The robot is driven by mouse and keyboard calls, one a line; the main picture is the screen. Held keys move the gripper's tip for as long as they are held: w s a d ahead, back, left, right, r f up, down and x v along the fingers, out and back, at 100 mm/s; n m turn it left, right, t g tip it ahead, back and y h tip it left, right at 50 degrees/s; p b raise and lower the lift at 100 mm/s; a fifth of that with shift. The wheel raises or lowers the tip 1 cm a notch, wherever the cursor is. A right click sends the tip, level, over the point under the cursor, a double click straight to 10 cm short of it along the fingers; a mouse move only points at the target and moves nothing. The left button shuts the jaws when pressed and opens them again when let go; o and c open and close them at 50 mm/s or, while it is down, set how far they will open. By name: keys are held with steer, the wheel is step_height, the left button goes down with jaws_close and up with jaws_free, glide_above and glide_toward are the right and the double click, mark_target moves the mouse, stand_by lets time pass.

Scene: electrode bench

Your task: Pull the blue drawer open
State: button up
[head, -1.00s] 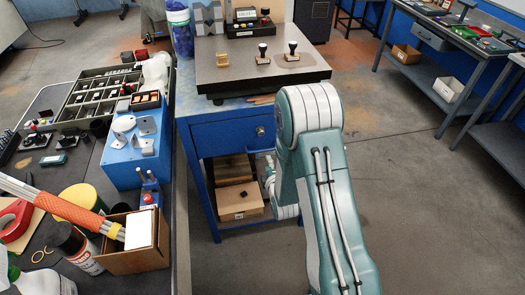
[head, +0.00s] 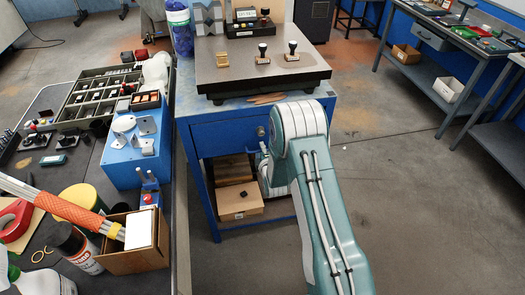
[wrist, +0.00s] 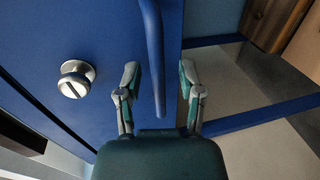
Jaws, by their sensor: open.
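The blue drawer (head: 222,137) is in the front of the blue bench in the head view and looks closed. Its round metal lock (head: 261,131) also shows in the wrist view (wrist: 75,78). The drawer's blue bar handle (wrist: 154,45) runs down the middle of the wrist view. My gripper (wrist: 159,76) is open, with one finger on each side of the handle's end. Gaps show between the fingers and the bar, so it is not clasped. In the head view my arm hides most of my gripper.
A dark plate (head: 225,75) with stamps covers the blue bench top. A cardboard box (head: 240,203) sits on the bench's lower shelf. A crowded workbench with a blue block (head: 120,168) stands close on the left. Open floor (head: 400,190) lies to the right.

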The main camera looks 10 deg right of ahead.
jaws_close()
steer(key=shift+f, duration=0.15)
